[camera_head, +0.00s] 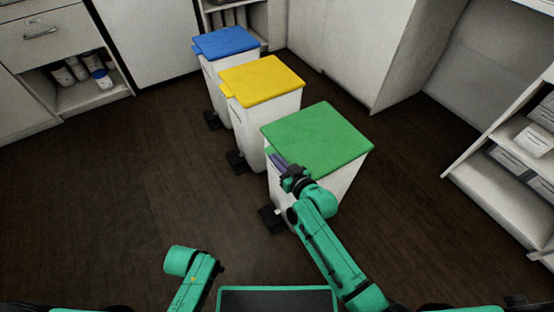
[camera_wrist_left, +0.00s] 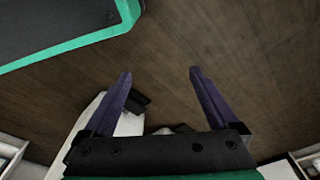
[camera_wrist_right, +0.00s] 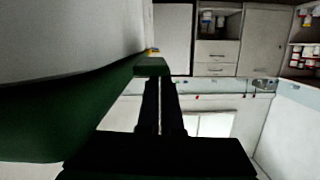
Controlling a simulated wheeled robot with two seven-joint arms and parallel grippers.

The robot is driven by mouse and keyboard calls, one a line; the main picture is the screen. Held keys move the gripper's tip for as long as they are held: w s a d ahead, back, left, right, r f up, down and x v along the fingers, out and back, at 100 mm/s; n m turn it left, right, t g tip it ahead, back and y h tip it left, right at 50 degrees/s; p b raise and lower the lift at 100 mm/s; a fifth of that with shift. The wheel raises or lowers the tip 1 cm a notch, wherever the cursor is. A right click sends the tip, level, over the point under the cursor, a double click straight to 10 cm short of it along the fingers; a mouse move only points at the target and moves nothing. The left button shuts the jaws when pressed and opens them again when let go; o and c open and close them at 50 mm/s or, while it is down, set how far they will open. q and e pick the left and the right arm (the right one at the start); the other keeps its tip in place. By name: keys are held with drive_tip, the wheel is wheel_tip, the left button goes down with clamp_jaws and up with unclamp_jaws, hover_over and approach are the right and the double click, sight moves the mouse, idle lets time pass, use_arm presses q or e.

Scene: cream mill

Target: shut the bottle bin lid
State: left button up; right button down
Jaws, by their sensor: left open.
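Three white bins stand in a row, with a blue lid (camera_head: 226,42), a yellow lid (camera_head: 262,80) and a green lid (camera_head: 318,138). No label shows which one is the bottle bin. All three lids look flat on their bins. My right gripper (camera_head: 278,161) is at the left edge of the green-lidded bin, its fingers close beside the lid's rim; contact is unclear. In the right wrist view its fingers (camera_wrist_right: 160,105) are together, with the dark green lid (camera_wrist_right: 70,110) alongside. My left gripper (camera_wrist_left: 158,78) is open and empty above the floor.
Black pedals, such as the nearest one (camera_head: 271,219), stick out from the bins' bases. Shelves (camera_head: 510,165) stand at the right and a drawer cabinet (camera_head: 45,35) at the back left. The wooden floor (camera_head: 110,190) left of the bins is clear.

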drive_tip(key=shift+s+f, duration=0.15)
drive_tip(key=shift+f, duration=0.2)
drive_tip(key=shift+s+d, duration=0.1)
drive_tip(key=shift+s, duration=0.1)
use_arm(q)
drive_tip(key=s+f+p, duration=0.1)
drive_tip(key=f, duration=0.1)
drive_tip(key=s+a+f+p, duration=0.1)
drive_tip(key=s+f, duration=0.1)
drive_tip(key=shift+a, duration=0.1)
use_arm(e)
drive_tip(key=v, duration=0.7)
drive_tip(key=shift+r, duration=0.4)
drive_tip(key=shift+w, duration=0.1)
